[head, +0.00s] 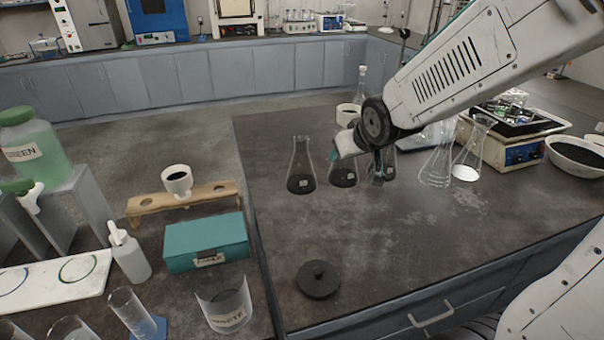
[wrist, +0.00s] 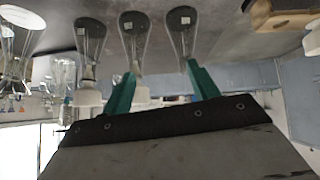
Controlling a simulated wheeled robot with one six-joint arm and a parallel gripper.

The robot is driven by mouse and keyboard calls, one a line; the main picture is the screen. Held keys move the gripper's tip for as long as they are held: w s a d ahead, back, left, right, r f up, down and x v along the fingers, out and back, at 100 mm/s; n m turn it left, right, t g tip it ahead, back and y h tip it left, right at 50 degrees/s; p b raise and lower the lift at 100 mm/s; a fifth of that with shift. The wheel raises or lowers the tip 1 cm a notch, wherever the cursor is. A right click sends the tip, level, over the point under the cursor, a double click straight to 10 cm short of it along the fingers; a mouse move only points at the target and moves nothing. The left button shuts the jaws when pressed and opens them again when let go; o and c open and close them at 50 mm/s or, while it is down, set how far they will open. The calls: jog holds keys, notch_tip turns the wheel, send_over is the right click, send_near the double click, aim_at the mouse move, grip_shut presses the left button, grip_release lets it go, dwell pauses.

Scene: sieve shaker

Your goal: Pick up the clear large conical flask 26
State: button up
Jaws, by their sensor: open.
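Several conical flasks stand upright on the dark bench. Three have dark-looking lower parts and small labels: a left one (head: 301,172), a middle one (head: 343,177) partly behind my gripper, and a right one (head: 389,170). Two clearer flasks stand farther right, a large one (head: 437,165) and another (head: 474,150); I cannot read which is number 26. My gripper (head: 357,163) is open and empty above the bench, by the middle and right labelled flasks. In the wrist view the green fingers (wrist: 162,76) are apart; the left finger overlaps one labelled flask (wrist: 133,40), while another (wrist: 182,30) shows beyond the right finger.
A balance-like device (head: 510,150) and a white bowl (head: 575,157) stand at the right. A white cup (head: 348,116) and a clear bottle (head: 361,85) are behind the flasks. A black lid (head: 318,280) lies in front; a teal box (head: 206,243) is left.

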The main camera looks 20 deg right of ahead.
aim_at(304, 151)
jog(key=w+a+f+t+y, duration=0.1)
jog(key=w+f+t, duration=0.1)
jog(key=w+f, duration=0.1)
jog(key=w+a+f+n+t+y, duration=0.1)
jog(key=w+f+t+y, duration=0.1)
jog(key=w, duration=0.4)
jog(key=w+a+f+t+y, duration=0.1)
jog(key=w+f+t+y, duration=0.1)
jog(key=w+f+t, duration=0.2)
jog(key=shift+w+a+f+n, duration=0.2)
jog(key=shift+f+n, duration=0.2)
jog(key=shift+f, duration=0.25)
jog(key=shift+t, duration=0.3)
jog(key=x, duration=0.7)
jog(key=shift+w+a+r, duration=0.15)
jog(key=shift+w, duration=0.15)
grip_shut()
